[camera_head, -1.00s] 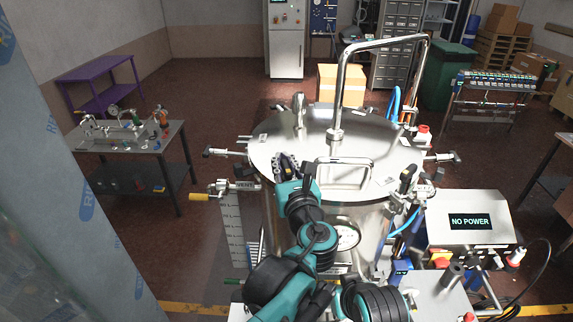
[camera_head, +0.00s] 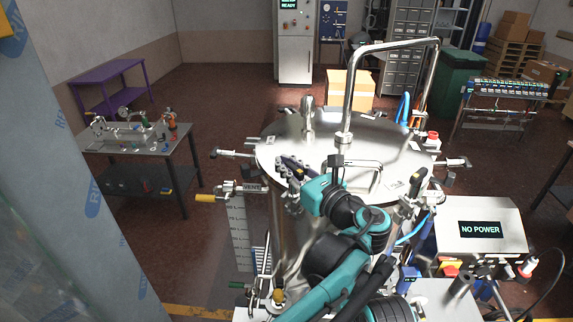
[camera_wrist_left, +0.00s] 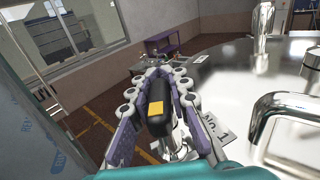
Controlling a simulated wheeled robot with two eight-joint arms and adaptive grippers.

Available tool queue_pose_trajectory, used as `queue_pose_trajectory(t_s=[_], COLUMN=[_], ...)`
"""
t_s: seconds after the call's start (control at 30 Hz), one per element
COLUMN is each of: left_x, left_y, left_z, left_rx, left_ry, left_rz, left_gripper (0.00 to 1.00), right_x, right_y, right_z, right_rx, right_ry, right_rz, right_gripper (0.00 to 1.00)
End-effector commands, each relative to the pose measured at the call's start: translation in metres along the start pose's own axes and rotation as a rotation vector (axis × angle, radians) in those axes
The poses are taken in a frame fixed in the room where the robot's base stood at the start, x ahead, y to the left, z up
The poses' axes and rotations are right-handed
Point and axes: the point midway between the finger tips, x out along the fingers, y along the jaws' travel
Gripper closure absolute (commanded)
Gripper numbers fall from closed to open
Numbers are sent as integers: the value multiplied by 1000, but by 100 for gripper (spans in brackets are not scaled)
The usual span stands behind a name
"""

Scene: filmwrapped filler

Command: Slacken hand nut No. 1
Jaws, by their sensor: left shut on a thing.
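Hand nut No. 1 (camera_wrist_left: 156,98) is a black handle with a yellow mark, at the rim of a steel vessel's lid (camera_wrist_left: 250,85). My left gripper (camera_wrist_left: 155,88) is shut on it, with one jointed finger along each side. A tag reading "No. 1" (camera_wrist_left: 215,130) lies on the lid beside it. In the head view, my left gripper (camera_head: 290,182) is at the front left of the lid (camera_head: 280,140); the fingers and teal wrist largely cover the nut there. My right gripper is not in view.
A bent steel pipe (camera_head: 348,95) and a lid handle (camera_head: 375,172) rise near the arm. A yellow-handled vent valve (camera_head: 207,197) sticks out left of the gripper. A control box (camera_head: 480,230) showing "NO POWER" stands at right.

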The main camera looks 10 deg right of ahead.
Motion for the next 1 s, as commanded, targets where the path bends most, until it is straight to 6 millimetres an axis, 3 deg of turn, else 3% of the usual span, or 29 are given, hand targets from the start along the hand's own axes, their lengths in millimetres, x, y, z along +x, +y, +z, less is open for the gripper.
queue_pose_trajectory(t_s=[0.2,0.23,0.3,0.67,0.77,1.0], left_x=[1,1,1,0,0,1], left_y=[0,0,0,0,0,0], left_z=[2,2,2,4,16,63], left_rx=[1,1,1,0,0,0], left_ry=[-5,-5,-4,-2,-2,-2], left_rz=[-1,-1,-1,-1,-1,-1], left_gripper=[100,82,64,63,63,63], right_x=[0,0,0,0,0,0], right_y=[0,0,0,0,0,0], right_z=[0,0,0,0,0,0], right_rx=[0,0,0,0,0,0], right_ry=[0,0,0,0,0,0], right_rz=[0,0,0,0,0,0], right_gripper=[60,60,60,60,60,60])
